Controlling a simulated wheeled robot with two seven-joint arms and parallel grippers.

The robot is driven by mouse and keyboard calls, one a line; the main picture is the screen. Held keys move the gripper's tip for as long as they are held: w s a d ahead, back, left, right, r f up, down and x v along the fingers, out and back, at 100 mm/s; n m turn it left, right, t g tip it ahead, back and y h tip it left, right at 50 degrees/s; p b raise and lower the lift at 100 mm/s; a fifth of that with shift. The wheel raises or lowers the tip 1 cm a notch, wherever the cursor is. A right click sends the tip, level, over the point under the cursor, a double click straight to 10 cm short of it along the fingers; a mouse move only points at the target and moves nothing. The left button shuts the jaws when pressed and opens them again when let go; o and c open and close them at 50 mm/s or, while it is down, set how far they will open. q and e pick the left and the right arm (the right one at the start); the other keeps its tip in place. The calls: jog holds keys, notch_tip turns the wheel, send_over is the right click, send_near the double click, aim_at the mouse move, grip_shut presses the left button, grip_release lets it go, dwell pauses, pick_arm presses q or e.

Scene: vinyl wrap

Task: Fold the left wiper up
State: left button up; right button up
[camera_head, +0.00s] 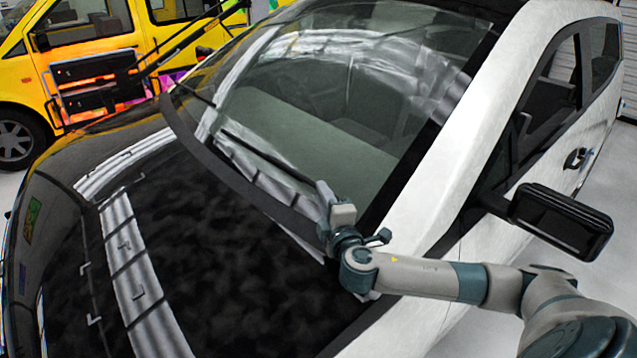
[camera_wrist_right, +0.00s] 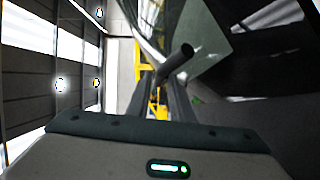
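A thin black wiper (camera_head: 265,156) lies low along the windshield (camera_head: 310,110), its right end close to my right gripper. A second black wiper (camera_head: 193,94) shows at the picture's left end of the windshield. My right gripper (camera_head: 324,196) is over the lower right corner of the windshield, near the hood's rear edge. In the right wrist view its dark fingers (camera_wrist_right: 160,95) stand apart with a gap between them. A dark rod (camera_wrist_right: 179,58) with a round end crosses at their tips; whether it touches them I cannot tell. My left gripper is not in view.
The car's black hood (camera_head: 235,255) fills the front. The white pillar (camera_head: 440,150) and black side mirror (camera_head: 562,220) are close to my right arm. A yellow van (camera_head: 95,45) stands behind at the left. Space above the windshield looks clear.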

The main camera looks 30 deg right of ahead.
jog(key=shift+p+x, duration=0.45)
jog(key=shift+x, duration=1.5)
grip_shut()
